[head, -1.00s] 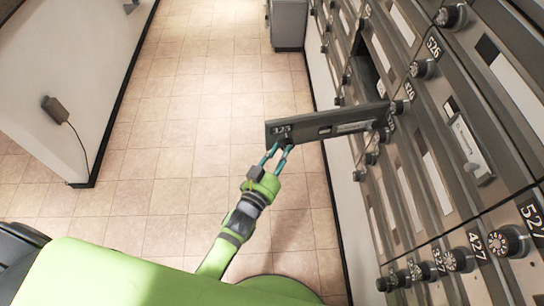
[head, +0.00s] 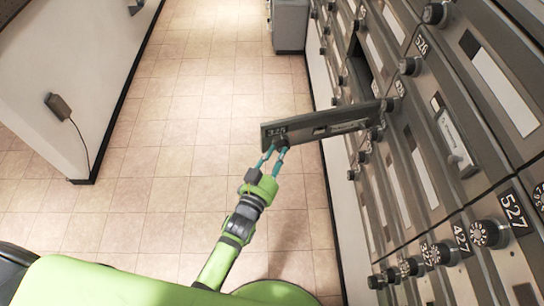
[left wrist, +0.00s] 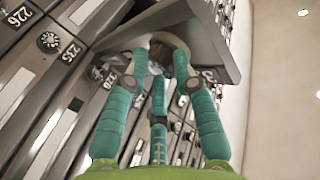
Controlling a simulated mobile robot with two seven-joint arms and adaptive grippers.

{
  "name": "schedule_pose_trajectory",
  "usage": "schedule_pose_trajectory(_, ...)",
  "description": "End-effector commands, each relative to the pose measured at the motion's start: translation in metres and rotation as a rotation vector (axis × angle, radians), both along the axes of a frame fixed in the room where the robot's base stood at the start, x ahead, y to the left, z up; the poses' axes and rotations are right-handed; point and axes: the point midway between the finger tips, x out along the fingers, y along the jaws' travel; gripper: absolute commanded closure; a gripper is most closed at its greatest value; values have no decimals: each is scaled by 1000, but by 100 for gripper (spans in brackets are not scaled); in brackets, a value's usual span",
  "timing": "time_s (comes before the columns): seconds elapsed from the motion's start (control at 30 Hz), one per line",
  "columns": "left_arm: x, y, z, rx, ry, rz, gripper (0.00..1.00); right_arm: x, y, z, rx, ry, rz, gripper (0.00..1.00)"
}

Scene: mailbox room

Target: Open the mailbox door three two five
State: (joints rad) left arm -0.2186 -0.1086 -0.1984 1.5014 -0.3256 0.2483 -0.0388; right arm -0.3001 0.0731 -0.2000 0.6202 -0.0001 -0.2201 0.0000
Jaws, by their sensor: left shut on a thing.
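The mailbox door 325 (head: 300,127) stands swung out from the wall of boxes, sticking out to the left over the aisle. Its number plate is at its free end. My left gripper (head: 276,150) is at that free end, its teal fingers shut on the door's dark knob. In the left wrist view the fingers (left wrist: 168,75) close around the knob (left wrist: 170,48), with the door's grey panel (left wrist: 222,55) behind. The open box (head: 362,72) behind the door shows as a dark gap, partly hidden. My right gripper is not in view.
The wall of shut mailboxes (head: 420,165) with protruding dial knobs (head: 484,234) runs along the right. A grey cabinet (head: 290,25) stands at the far end. A white wall (head: 75,50) is on the left. The tiled floor (head: 200,110) between is clear.

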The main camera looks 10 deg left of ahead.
Motion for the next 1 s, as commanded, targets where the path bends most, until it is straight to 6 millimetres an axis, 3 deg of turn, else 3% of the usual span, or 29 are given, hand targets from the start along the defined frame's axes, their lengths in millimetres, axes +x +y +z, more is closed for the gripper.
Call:
schedule_pose_trajectory(0.03, 2, -24, 14, -17, -29, -36, 100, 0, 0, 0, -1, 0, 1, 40)
schedule_pose_trajectory(0.3, 2, -24, 14, -17, -29, -36, 100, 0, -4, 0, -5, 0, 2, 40)
schedule_pose_trajectory(0.33, 2, -24, 14, -17, -29, -36, 64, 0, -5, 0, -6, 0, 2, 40)
schedule_pose_trajectory(0.4, 2, -24, 14, -17, -29, -36, 36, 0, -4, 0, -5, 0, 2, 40)
schedule_pose_trajectory(0.43, 2, -24, 14, -16, -29, -36, 29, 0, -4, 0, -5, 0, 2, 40)
schedule_pose_trajectory(0.77, -2, -22, 3, -15, -1, -33, 29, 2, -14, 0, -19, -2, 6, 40)
schedule_pose_trajectory(1.0, -2, -22, 5, -16, -4, -34, 29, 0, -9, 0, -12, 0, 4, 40)
